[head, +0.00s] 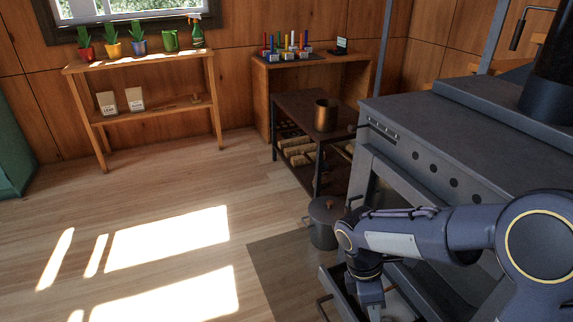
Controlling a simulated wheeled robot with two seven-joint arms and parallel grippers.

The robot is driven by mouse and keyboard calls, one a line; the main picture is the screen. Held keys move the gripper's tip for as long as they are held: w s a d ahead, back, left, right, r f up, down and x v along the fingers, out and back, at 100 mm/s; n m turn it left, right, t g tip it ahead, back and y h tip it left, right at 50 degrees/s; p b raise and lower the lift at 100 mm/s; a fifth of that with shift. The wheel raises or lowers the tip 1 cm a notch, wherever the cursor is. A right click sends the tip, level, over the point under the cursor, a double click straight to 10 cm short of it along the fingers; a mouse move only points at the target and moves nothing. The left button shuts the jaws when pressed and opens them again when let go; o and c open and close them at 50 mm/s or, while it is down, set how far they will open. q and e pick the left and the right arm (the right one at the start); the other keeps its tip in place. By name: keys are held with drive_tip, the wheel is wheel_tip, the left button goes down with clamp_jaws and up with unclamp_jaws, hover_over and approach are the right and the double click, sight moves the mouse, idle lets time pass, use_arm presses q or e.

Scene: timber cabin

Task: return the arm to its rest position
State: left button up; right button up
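My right arm comes in from the right edge and reaches across the front of the grey stove (430,150). Its forearm lies roughly level and the wrist bends downward. My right gripper (371,304) points down at the bottom of the picture, above or beside an open, tray-like part (336,290) low on the stove. The fingertips are too small and partly cut off to tell whether they are open. My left gripper is not in view.
A lidded grey pot (322,232) stands on the floor close by the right wrist. A dark cart (297,105) carries a brass pot (326,115). A wooden shelf (150,62) with potted plants stands at the back left. The floor at left is clear.

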drive_tip(key=s+d+r+m+t+y, duration=0.2)
drive_tip(key=s+r+m+t+y, duration=0.7)
drive_tip(key=s+m, duration=0.75)
wheel_tip(320, 180, up, 36)
drive_tip(key=w+m+g+h+p, duration=0.1)
drive_tip(key=w+m+h+p, duration=0.1)
drive_tip(key=p, duration=3.3)
drive_tip(key=shift+w, duration=0.15)
drive_tip(key=shift+d, duration=0.1)
